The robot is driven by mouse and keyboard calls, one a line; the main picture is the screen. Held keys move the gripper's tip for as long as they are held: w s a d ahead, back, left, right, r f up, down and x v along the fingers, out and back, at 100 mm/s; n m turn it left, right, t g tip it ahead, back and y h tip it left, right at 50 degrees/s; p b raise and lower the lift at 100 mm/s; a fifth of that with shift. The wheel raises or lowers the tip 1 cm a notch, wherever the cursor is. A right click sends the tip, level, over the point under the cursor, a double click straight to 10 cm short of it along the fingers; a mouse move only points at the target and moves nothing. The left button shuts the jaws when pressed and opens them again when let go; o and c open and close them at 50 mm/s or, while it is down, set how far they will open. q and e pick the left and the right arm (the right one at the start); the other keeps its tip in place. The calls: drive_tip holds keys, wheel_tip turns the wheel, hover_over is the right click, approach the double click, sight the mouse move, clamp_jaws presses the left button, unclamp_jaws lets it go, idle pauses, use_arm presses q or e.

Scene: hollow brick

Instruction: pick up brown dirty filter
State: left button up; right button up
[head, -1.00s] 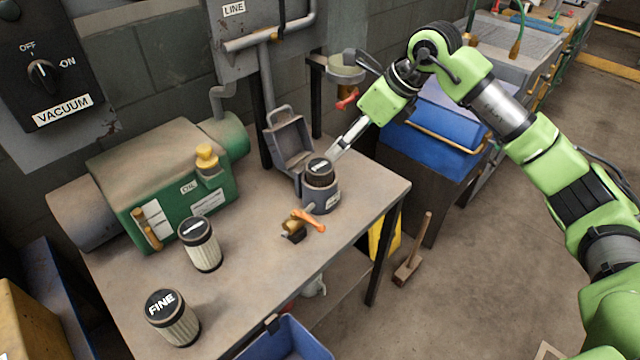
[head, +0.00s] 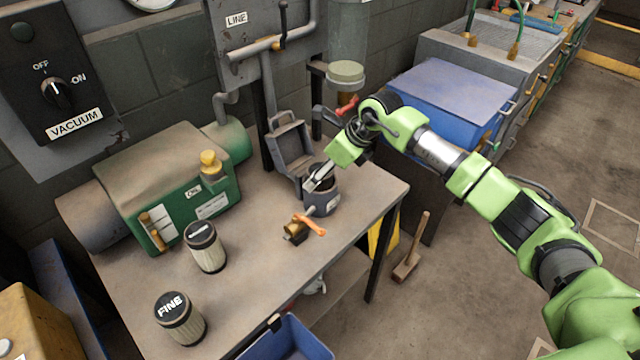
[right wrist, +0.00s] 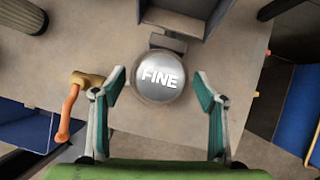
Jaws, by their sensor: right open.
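The filter sits in a grey cup-shaped housing (head: 325,203) near the table's right end. In the head view my gripper hides most of it. In the right wrist view its round cap (right wrist: 160,77), marked FINE, shows from above; its brown side is hidden. My right gripper (head: 316,180) is over the housing and points down. In the right wrist view its two fingers (right wrist: 160,90) are open, one on each side of the cap, with gaps. The housing's hinged lid (head: 292,148) stands open behind. My left gripper is not in view.
Two pale pleated filters with black caps stand on the table (head: 255,285), one in the middle (head: 206,247) and one in front (head: 180,319). A brass valve with an orange handle (head: 310,225) is close by the housing. A green pump (head: 170,180) stands behind; a blue bin (head: 290,340) is below.

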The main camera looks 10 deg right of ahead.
drive_tip(key=shift+f, duration=0.15)
clamp_jaws()
drive_tip(key=shift+w+r, duration=0.1)
drive_tip(key=shift+r, duration=0.1)
